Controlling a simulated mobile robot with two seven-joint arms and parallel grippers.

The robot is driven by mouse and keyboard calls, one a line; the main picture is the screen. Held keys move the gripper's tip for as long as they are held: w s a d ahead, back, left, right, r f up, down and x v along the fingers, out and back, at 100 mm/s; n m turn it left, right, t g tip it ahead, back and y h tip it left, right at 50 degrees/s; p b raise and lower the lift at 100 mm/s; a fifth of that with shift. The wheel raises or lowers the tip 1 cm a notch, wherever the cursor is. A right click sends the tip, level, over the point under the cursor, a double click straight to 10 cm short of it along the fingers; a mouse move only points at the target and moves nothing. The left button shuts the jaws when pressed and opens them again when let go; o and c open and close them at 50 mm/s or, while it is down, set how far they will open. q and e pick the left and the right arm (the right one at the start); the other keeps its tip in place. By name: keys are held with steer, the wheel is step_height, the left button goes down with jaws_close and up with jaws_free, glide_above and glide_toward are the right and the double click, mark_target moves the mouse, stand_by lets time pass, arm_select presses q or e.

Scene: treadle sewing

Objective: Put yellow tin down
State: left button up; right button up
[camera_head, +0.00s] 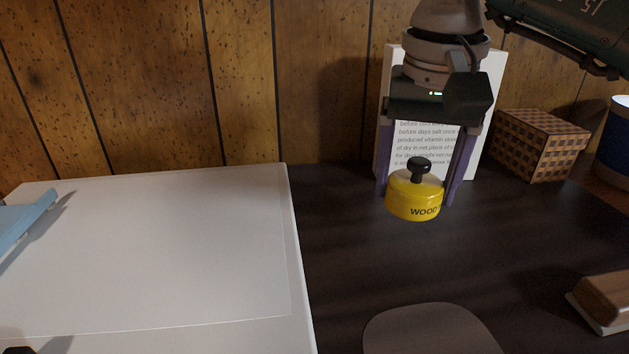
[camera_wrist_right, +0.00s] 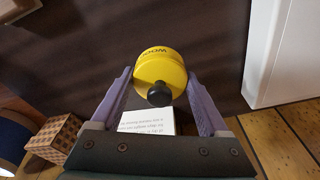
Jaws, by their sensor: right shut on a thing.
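The yellow tin (camera_head: 413,199) has a black knob on top and dark lettering that begins "WOOD". My right gripper (camera_head: 413,198) points down and is shut on the tin, one purple finger on each side of it. The tin is upright over the dark table (camera_head: 345,255), in front of the printed white card. I cannot tell from the head view whether its base touches the table. In the right wrist view the tin (camera_wrist_right: 160,70) sits between the two finger ends.
A white board (camera_head: 150,260) covers the left side, with a light blue object (camera_head: 22,222) on it. The printed card (camera_head: 490,75) stands behind my gripper. A checkered box (camera_head: 535,145) and a blue container (camera_head: 615,145) are at right. A brown block (camera_head: 606,295) and a rounded flat shape (camera_head: 430,330) lie in front.

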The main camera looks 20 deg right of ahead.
mark_target(403, 240)
step_height(403, 240, down, 5)
steer(key=shift+f+b, duration=0.15)
steer(key=shift+b, duration=0.3)
steer(key=o, duration=1.3)
steer(key=shift+f, duration=0.1)
steer(key=shift+o, duration=0.2)
steer(key=shift+r, duration=0.3)
steer(key=r, duration=0.3)
steer(key=r+p, duration=0.1)
steer(key=r, duration=0.3)
steer(key=s+a+r+p, duration=0.1)
steer(key=r, duration=0.2)
steer(key=shift+s+r, duration=0.1)
steer(key=shift+r, duration=0.3)
steer(key=shift+s+r, duration=0.1)
steer(key=shift+r, duration=0.35)
